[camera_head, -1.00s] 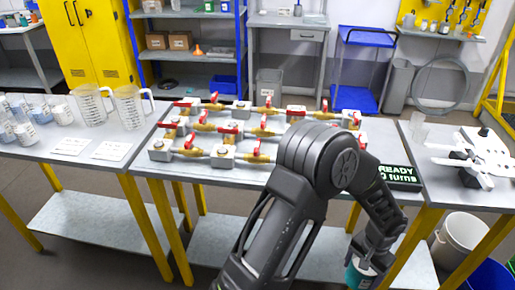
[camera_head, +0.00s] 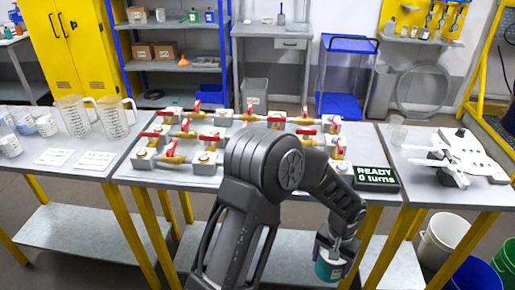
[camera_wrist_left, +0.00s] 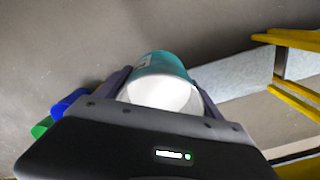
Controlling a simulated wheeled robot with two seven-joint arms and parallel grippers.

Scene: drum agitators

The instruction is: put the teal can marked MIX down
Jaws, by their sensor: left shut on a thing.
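The teal can (camera_head: 328,270) with a white end is in my left gripper (camera_head: 336,255), in front of the middle table and below its top. My left gripper is shut on it. In the left wrist view the can (camera_wrist_left: 160,66) sits between the two fingers (camera_wrist_left: 160,92), its pale round end towards the camera. Only part of a dark mark on a white label shows on its side, too small to read. My right gripper is not in view.
The middle table (camera_head: 200,182) bears pipework with red-handled valves (camera_head: 178,150) and a sign (camera_head: 362,176) reading "READY 0 turns". Measuring jugs (camera_head: 110,118) stand on the left table. A white fixture (camera_head: 455,155) is on the right table. Buckets (camera_head: 445,235) stand on the floor at right.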

